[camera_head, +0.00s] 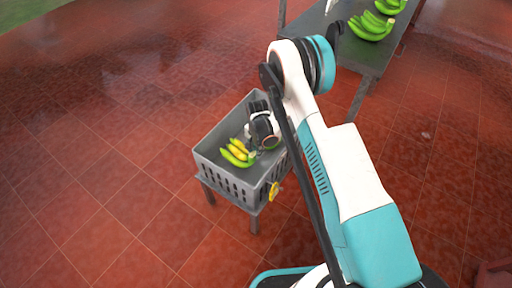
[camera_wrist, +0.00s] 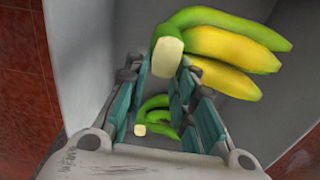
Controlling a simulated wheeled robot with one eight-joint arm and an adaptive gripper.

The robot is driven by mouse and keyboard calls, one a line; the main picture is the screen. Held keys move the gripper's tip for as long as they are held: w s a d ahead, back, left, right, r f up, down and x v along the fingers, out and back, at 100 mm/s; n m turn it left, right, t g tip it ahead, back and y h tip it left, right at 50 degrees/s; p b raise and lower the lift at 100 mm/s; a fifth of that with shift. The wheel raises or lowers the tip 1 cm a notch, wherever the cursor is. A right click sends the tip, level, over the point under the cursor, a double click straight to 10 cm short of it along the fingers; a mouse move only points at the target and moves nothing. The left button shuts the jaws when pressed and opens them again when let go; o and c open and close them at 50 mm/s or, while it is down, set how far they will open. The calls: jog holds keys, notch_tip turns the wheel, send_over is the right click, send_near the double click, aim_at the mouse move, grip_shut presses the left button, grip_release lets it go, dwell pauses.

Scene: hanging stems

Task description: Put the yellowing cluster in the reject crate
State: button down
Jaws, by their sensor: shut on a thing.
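The yellowing cluster (camera_head: 237,152), with yellow and green bananas, is inside the grey crate (camera_head: 222,178) in the head view. In the wrist view the yellowing cluster (camera_wrist: 230,62) fills the top right, its pale cut stem end between my fingertips. My gripper (camera_wrist: 165,72) is shut on that stem, with its fingers pointing into the crate. In the head view my gripper (camera_head: 254,151) is largely hidden by my wrist. I cannot tell whether the cluster touches the crate floor.
A green cluster (camera_wrist: 160,115) lies lower in the crate, between my fingers in the wrist view. A yellow tag (camera_head: 273,191) is on the crate's outside. A grey table (camera_head: 345,55) with green clusters (camera_head: 371,27) stands at the top right. The red tiled floor left of the crate is clear.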

notch_tip(320, 180, down, 6)
jog(key=shift+r+b, duration=0.1)
jog(key=shift+b, duration=0.85)
jog(key=shift+f, duration=2)
jog(key=c, duration=1.3)
grip_release()
